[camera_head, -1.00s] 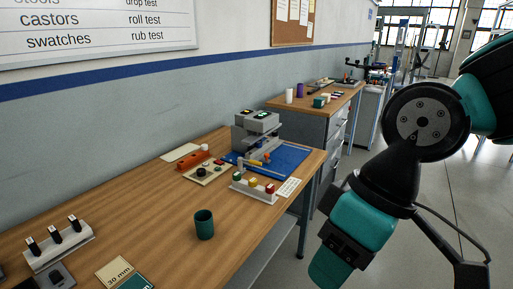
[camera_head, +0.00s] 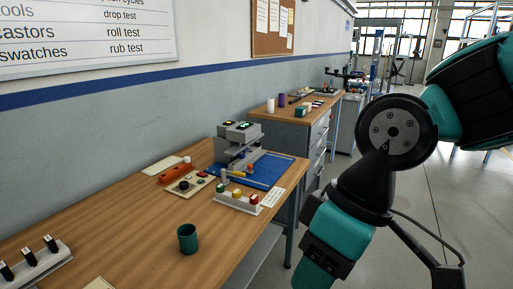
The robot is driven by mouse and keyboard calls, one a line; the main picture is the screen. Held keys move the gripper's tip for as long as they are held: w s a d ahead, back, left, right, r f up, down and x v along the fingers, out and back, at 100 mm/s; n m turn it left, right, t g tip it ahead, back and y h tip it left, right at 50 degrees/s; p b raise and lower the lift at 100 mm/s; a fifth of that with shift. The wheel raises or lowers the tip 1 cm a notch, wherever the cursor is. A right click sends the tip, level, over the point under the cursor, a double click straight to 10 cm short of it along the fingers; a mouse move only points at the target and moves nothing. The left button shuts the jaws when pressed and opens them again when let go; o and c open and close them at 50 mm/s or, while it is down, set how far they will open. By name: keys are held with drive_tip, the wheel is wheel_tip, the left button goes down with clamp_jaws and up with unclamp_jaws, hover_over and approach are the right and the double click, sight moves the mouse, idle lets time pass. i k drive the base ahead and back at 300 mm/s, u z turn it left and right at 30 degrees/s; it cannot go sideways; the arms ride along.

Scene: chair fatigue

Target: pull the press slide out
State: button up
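The press is a grey machine (camera_head: 240,133) with green-lit buttons on top, at the far right end of the near wooden bench. It stands at the back of a blue base plate (camera_head: 268,170). Under its head and in front of it are small parts, among them an orange-red knob (camera_head: 250,167) and a yellowish handle-like piece (camera_head: 236,175). I cannot tell which part is the slide or how far out it is. My teal and black arm fills the right side, away from the bench. My gripper's fingers are not in view.
A strip with coloured knobs (camera_head: 238,200), a control box (camera_head: 189,185), an orange block (camera_head: 174,174) and a dark green cup (camera_head: 187,238) stand on the near bench. A switch rail (camera_head: 36,264) is at lower left. A second bench (camera_head: 300,108) stands behind; open floor lies right.

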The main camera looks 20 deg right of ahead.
sight(243, 165)
drive_tip(key=z, duration=0.25)
drive_tip(key=k, duration=0.25)
drive_tip(key=u, duration=0.85)
drive_tip(key=i, duration=0.8)
drive_tip(key=z, duration=0.55)
drive_tip(key=i, duration=0.6)
drive_tip(key=z, duration=0.45)
